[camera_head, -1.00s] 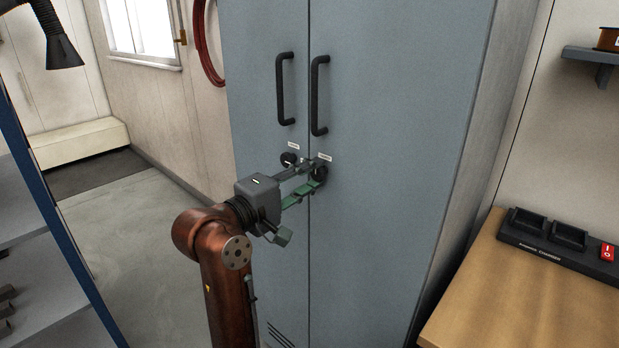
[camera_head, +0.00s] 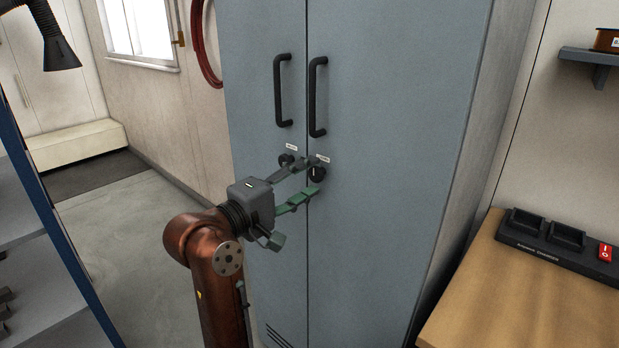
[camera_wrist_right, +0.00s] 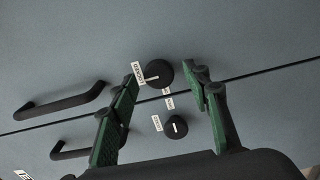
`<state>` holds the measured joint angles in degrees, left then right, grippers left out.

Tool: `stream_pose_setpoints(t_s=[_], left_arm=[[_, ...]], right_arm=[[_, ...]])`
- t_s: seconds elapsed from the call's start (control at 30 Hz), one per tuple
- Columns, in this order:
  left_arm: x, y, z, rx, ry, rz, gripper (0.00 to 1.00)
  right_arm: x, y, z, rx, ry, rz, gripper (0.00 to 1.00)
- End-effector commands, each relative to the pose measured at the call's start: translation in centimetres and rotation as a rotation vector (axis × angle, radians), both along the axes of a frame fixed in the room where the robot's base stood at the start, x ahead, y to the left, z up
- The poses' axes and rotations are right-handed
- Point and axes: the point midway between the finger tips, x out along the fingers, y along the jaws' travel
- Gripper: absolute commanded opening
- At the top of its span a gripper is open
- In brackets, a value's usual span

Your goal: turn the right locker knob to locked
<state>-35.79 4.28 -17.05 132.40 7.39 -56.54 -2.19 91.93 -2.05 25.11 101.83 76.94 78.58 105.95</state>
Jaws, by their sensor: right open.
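The right locker knob (camera_head: 318,174) is round and black with a white mark, on the right locker door near the seam. In the head view its mark stands about upright, toward the small white label (camera_head: 322,158) above. My right gripper (camera_head: 314,178) is open, its green-padded fingers just in front of the knob. In the right wrist view the knob (camera_wrist_right: 160,73) shows in the gap between the fingers, apart from both. The label beside it there (camera_wrist_right: 138,73) seems to read LOCKED. The left knob (camera_head: 286,160) is partly hidden behind my gripper. My left gripper is not in view.
Two black door handles (camera_head: 318,97) stand out above the knobs. A wooden bench (camera_head: 500,300) with a black tray unit (camera_head: 553,240) is at right. A blue-edged shelf (camera_head: 50,225) stands at left. The floor between shelf and locker is clear.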

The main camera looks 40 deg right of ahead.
Motion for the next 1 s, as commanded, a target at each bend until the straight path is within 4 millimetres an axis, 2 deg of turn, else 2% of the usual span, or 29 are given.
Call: stream_pose_setpoints(t_s=[0.3, 0.5, 0.7, 1.0], left_arm=[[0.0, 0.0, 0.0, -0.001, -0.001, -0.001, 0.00], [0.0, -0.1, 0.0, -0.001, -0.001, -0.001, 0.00], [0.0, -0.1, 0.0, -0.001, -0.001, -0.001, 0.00], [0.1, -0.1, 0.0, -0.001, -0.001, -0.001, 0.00]], right_arm=[[-0.4, 6.6, 0.0, 0.000, 0.002, 0.005, 0.44], [-0.7, 9.7, 0.0, 0.000, 0.000, 0.003, 0.44], [-0.8, 10.9, 0.0, 0.001, 0.000, 0.002, 0.44], [-0.8, 10.9, 0.0, 0.001, 0.000, 0.001, 0.44]])
